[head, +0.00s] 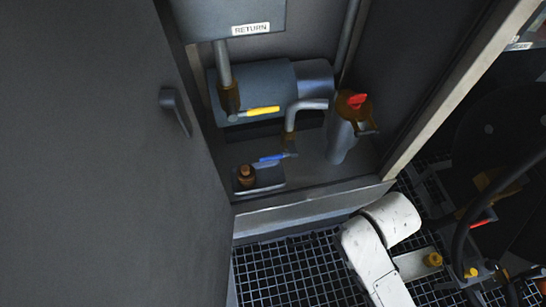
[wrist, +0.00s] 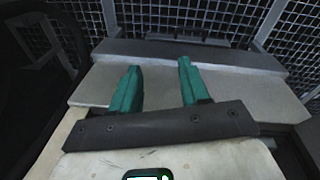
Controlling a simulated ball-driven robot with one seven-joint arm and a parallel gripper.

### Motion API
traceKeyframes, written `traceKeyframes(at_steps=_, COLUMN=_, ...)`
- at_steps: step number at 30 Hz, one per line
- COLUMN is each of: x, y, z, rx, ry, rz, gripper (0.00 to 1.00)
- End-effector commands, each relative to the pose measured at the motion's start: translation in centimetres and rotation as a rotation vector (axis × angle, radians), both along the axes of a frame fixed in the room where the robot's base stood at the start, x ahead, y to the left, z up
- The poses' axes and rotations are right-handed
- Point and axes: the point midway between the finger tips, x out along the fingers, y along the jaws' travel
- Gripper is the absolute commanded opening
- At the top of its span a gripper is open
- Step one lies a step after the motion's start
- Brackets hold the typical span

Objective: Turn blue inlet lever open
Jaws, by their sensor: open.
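The blue lever (head: 273,157) is a small handle low in the open bay in the head view. It sits at the foot of a bent grey pipe (head: 290,118) and points left, roughly level in the picture. My gripper (wrist: 160,66) shows only in the wrist view. Its two teal fingers are wide apart with nothing between them. The wrist view does not show the lever, and my gripper is apart from it. In the head view my white arm is at the bottom, outside the bay sill; its gripper cannot be made out there.
A yellow lever (head: 262,110) sits above the blue one, under the RETURN sign (head: 251,29). A brown knob (head: 246,173) stands left of the blue lever. A grey canister with a red top (head: 343,138) stands right. The door (head: 95,160) is left; a raised sill (head: 310,207) fronts the bay.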

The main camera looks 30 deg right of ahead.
Motion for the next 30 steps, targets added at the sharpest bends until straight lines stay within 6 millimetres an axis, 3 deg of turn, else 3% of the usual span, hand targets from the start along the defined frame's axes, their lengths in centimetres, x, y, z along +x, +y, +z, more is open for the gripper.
traceKeyframes(at_steps=6, x=6.3, y=-1.6, z=-1.1, rx=-0.374, ry=-0.045, rz=0.139, gripper=0.45)
traceKeyframes(at_steps=10, x=10.7, y=-0.5, z=-0.2, rx=-0.612, ry=-0.113, rz=0.266, gripper=0.45)
traceKeyframes(at_steps=14, x=15.0, y=2.6, z=1.3, rx=-0.838, ry=-0.204, rz=0.420, gripper=0.45)
traceKeyframes(at_steps=18, x=18.8, y=7.9, z=3.2, rx=-1.054, ry=-0.318, rz=0.597, gripper=0.45)
traceKeyframes(at_steps=24, x=21.0, y=13.8, z=4.7, rx=-1.228, ry=-0.431, rz=0.760, gripper=0.45)
traceKeyframes(at_steps=27, x=21.4, y=14.6, z=4.8, rx=-1.255, ry=-0.450, rz=0.787, gripper=0.45)
traceKeyframes(at_steps=30, x=22.1, y=14.3, z=4.6, rx=-1.260, ry=-0.451, rz=0.788, gripper=0.45)
